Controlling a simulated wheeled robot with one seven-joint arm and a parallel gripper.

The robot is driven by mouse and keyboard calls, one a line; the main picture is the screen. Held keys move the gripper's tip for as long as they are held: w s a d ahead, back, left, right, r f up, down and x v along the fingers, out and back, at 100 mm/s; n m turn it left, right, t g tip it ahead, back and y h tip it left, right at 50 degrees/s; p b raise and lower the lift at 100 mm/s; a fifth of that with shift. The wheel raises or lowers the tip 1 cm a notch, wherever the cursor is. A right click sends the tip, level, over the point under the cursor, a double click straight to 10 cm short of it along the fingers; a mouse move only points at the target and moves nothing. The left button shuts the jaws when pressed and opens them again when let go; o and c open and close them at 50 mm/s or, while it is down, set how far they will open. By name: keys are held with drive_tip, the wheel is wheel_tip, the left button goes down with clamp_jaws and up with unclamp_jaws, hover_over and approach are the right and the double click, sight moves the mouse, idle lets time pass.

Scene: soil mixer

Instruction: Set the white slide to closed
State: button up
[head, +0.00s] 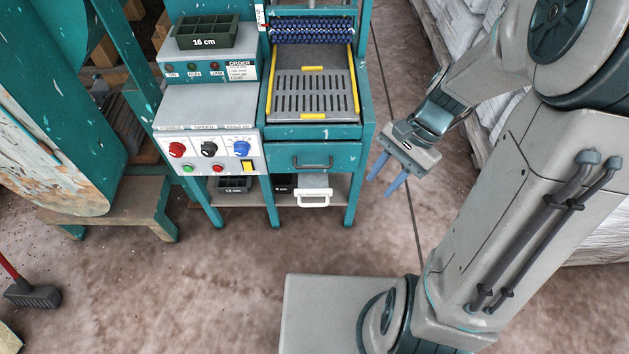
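The white slide (314,198) shows low on the front of the teal machine (366,110), as a white loop handle on a pale grey plate, below the drawer. The plate sticks out toward me from under the machine, so it looks pulled out; its rear part is hidden. My gripper (386,181) is to the right of the machine's front right leg, up and right of the slide and apart from it. Its two blue fingers point down and left, spread with a gap between them. Nothing is between them.
A teal drawer (313,157) with a dark handle is above the slide. The control panel (207,153) with knobs and buttons is to its left. The machine's legs flank the slide. The floor (240,270) in front is clear.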

drive_tip(key=w+a+f+m+g+y+b, duration=0.15)
drive_tip(key=f+m+y+b, duration=0.3)
drive_tip(key=f, duration=0.55)
drive_tip(key=w+a+f+m+t+y+b, duration=0.1)
drive_tip(key=w+f+m+y+b, duration=0.3)
drive_tip(key=f, duration=0.6)
drive_tip(key=m+t+y+b, duration=0.6)
drive_tip(key=m+t+b, duration=0.35)
drive_tip(key=m, duration=0.65)
approach(313, 204)
drive_tip(key=shift+n, duration=0.25)
drive_tip(key=b+x, duration=0.1)
drive_tip(key=x, duration=0.2)
drive_tip(key=b+x, duration=0.1)
drive_tip(key=x, duration=0.2)
drive_tip(key=b+x, duration=0.1)
drive_tip(key=x, duration=0.3)
drive_tip(key=shift+f, duration=0.3)
drive_tip(key=shift+g, duration=0.3)
clamp_jaws()
